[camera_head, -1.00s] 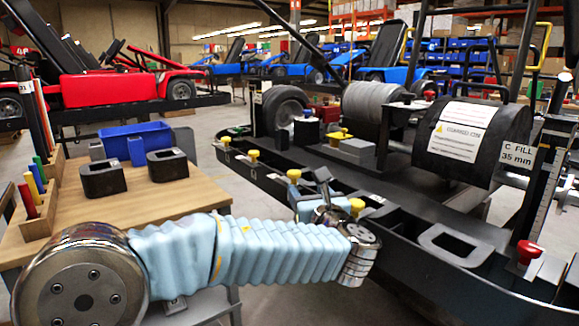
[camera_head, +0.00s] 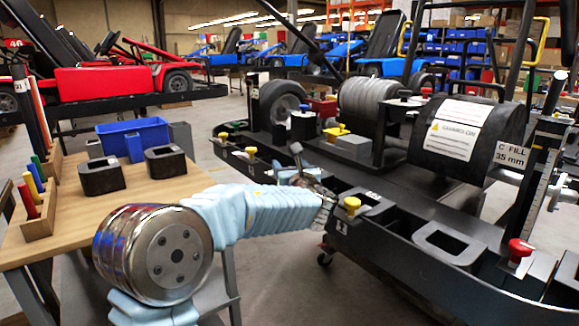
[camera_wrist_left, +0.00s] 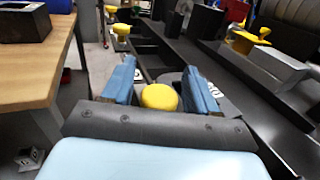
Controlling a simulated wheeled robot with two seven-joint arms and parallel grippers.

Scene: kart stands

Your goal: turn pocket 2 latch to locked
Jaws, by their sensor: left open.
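A row of yellow latch knobs runs along the near side of the dark kart stand (camera_head: 460,262). In the left wrist view, one yellow knob (camera_wrist_left: 159,97) sits between the two blue fingers of my left gripper (camera_wrist_left: 157,82). The fingers are apart, one on each side; I cannot tell whether they touch it. Two farther knobs show ahead, the closer one (camera_wrist_left: 121,29) left of centre. In the head view my left gripper (camera_head: 288,172) is at the stand's edge and hides that knob. A nearer knob (camera_head: 351,205) is right of the wrist. My right gripper is not visible.
A wooden table (camera_head: 165,195) stands at left with a blue bin (camera_head: 133,138), black blocks (camera_head: 100,175) and coloured pegs. A grey block (camera_head: 354,147) and a black drum lie on the stand. A red knob (camera_head: 519,250) is at right.

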